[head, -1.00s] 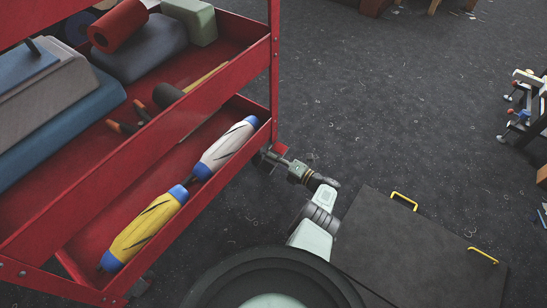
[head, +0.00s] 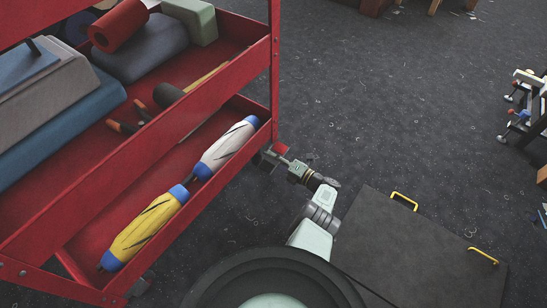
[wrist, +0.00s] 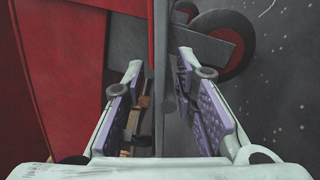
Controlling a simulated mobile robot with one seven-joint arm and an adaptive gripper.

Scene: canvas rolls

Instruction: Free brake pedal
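The red tool cart (head: 135,140) stands at the left in the head view, with a caster (head: 268,160) under its near right corner. In the wrist view a dark wheel with a red hub (wrist: 240,40) shows past the fingers. A grey lever-like piece (wrist: 195,45), possibly the brake pedal, reaches across in front of it. My gripper (head: 283,162) is low beside the caster. In the wrist view my gripper (wrist: 166,100) is open, its two purple pads apart. A grey bar (wrist: 168,60) with a rounded end reaches between them; I cannot tell whether they touch it.
Yellow and white rolls (head: 228,148) lie on the cart's lower shelf. A dark platform with yellow handles (head: 425,245) lies at the right. A rack (head: 530,110) stands at the far right edge. The grey floor between is mostly clear.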

